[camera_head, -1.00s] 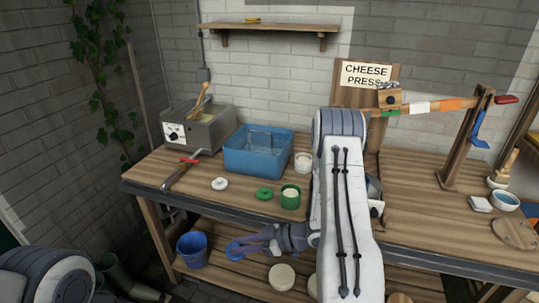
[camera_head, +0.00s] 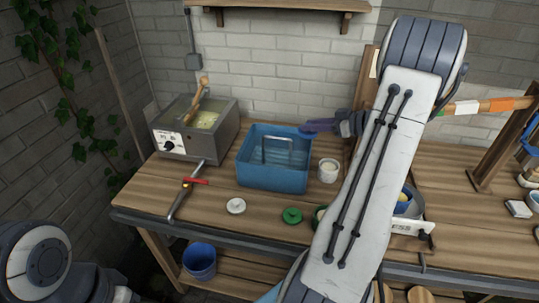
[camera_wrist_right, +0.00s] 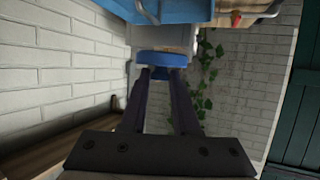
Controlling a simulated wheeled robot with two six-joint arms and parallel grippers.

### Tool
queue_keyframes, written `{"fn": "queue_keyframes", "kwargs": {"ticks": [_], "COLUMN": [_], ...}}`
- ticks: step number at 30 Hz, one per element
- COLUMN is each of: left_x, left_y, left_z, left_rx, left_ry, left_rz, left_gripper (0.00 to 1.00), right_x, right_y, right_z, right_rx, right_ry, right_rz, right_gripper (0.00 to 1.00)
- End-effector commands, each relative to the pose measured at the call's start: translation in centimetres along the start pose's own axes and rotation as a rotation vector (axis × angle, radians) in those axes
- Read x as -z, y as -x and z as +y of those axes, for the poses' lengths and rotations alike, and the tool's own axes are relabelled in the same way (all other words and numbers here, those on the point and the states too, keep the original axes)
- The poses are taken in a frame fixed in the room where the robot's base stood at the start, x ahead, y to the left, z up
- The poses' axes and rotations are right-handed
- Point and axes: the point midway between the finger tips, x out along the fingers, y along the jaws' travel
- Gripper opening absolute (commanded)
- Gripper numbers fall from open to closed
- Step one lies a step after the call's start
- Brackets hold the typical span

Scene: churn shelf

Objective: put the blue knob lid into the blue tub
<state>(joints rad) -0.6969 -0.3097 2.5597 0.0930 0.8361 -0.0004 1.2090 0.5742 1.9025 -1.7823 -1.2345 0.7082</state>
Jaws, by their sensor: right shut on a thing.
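The blue knob lid (camera_wrist_right: 163,59) is held between the fingertips of my right gripper (camera_wrist_right: 160,76), seen in the right wrist view. In the head view my right gripper (camera_head: 328,127) is at the back right rim of the blue tub (camera_head: 270,180), with the lid's blue edge at its tip. The gripper is shut on the lid. The rectangular tub stands on the bench with a metal handle-like frame inside; it also shows at the top of the wrist view (camera_wrist_right: 178,10). My left arm enters at the lower left, but its gripper jaws do not show.
A grey vat (camera_head: 205,125) stands left of the tub. A white cup (camera_head: 328,170) is close on its right. A white lid (camera_head: 236,205) and a green lid (camera_head: 292,215) lie in front. A blue bucket (camera_head: 199,262) sits below. A wall shelf (camera_head: 285,5) is above.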

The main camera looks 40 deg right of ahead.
Motion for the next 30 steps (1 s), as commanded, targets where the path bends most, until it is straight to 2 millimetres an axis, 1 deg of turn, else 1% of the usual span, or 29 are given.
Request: {"fn": "queue_keyframes", "kwargs": {"ticks": [9, 13, 15, 19, 26, 30], "left_x": [0.0, 0.0, 0.0, 0.0, 0.1, 0.1], "left_y": [0.7, 0.9, 1.0, 1.0, 1.5, 1.6], "left_z": [0.1, 0.1, 0.1, 0.1, 0.1, 0.1], "left_rx": [0.0, 0.0, 0.0, 0.0, 0.0, 0.0], "left_ry": [0.0, 0.0, 0.0, 0.0, 0.0, 0.0], "left_rz": [0.0, 0.0, 0.0, 0.0, 0.0, 0.0], "left_gripper": [0.5, 0.5, 0.5, 0.5, 0.5, 0.5], "right_x": [-1.7, -2.2, -2.3, -2.8, -5.7, -6.3], "right_y": [-7.2, -9.6, -10.4, -11.1, -12.3, -12.6], "right_z": [-3.9, -5.1, -5.5, -5.8, -5.8, -5.8], "right_rx": [0.008, 0.007, 0.005, 0.003, 0.003, 0.002], "right_ry": [-0.006, -0.004, -0.002, -0.002, -0.006, -0.001], "right_rz": [-0.001, -0.002, -0.001, -0.002, -0.002, -0.001], "right_gripper": [0.0, 0.0, 0.0, 0.0, 0.0, 0.0]}}
